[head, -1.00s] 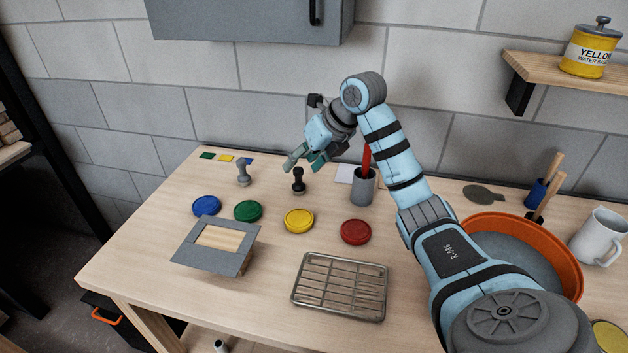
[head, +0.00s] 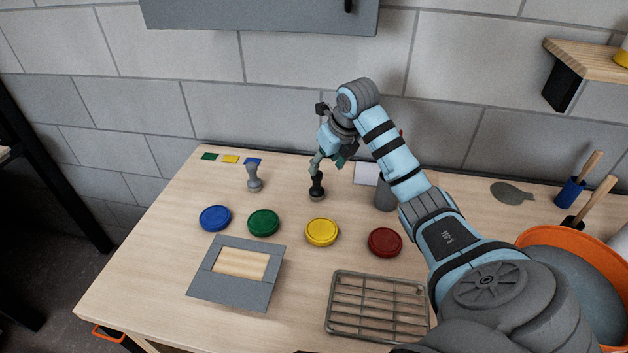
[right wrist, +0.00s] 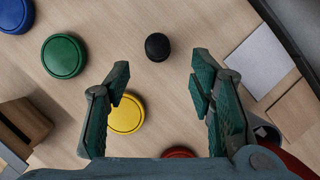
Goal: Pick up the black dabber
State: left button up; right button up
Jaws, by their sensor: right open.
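The black dabber (head: 317,188) stands upright on the wooden table, behind the yellow lid. My right gripper (head: 326,165) is just above and behind it in the head view, pointing down. In the right wrist view the gripper (right wrist: 159,82) is open and empty. The dabber's round black top (right wrist: 157,46) shows there just beyond the fingertips, roughly midway between them from side to side. I see no contact with it. My left gripper is not in view.
A grey dabber (head: 254,178) stands to the left. Blue, green, yellow (head: 321,232) and red (head: 385,242) lids lie in front. A grey cup (head: 386,195) is close on the right. A stencil plate (head: 212,290) and wire rack (head: 378,307) lie nearer.

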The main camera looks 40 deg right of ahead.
aim_at(318, 173)
jog(key=x, duration=0.4)
jog(key=w+x, duration=0.1)
jog(key=x, duration=0.3)
jog(key=shift+a+r, duration=0.2)
jog(key=shift+s+r, duration=0.15)
jog(key=shift+s, duration=0.05)
jog(key=shift+c, duration=0.2)
jog(key=c, duration=0.3)
grip_shut()
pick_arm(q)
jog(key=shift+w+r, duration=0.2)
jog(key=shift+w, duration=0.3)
pick_arm(e)
notch_tip(318, 173, up, 10)
jog(key=shift+r, duration=0.1)
